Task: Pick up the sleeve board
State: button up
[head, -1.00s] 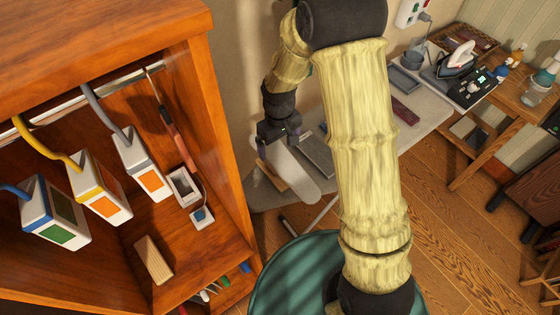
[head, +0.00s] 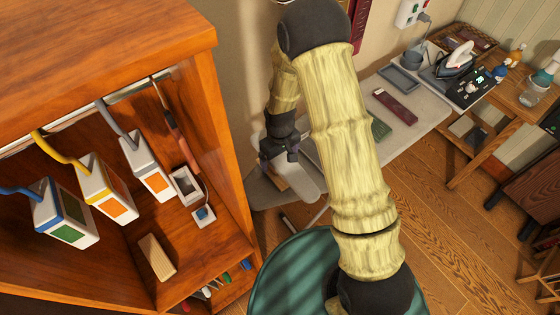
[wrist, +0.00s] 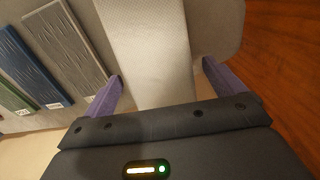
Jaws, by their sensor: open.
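The sleeve board (head: 308,182) is a long pale board with a rounded end, lying on the grey ironing board beside the wooden cabinet. In the wrist view the sleeve board (wrist: 150,45) runs between my two purple fingers as a light textured strip. My gripper (head: 279,157) is over its near part, and in the wrist view my gripper (wrist: 163,74) is open with one finger on each side. I cannot tell whether the fingers touch it. My gripper and arm hide part of the board in the head view.
The ironing board (head: 425,108) carries a dark red strip (head: 395,106) and a grey tray (head: 399,78). Grey (wrist: 65,40) and blue (wrist: 35,65) strips lie left of the sleeve board. The cabinet (head: 225,130) stands close at left. An iron (head: 457,60) is at the back right.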

jog(key=shift+f+p, duration=0.45)
jog(key=shift+f, duration=1.1)
jog(key=c, duration=1.4)
jog(key=shift+c, duration=0.3)
jog(key=shift+w+r, duration=0.1)
notch_tip(320, 180, up, 10)
jog(key=b, duration=0.2)
jog(key=shift+b, duration=0.35)
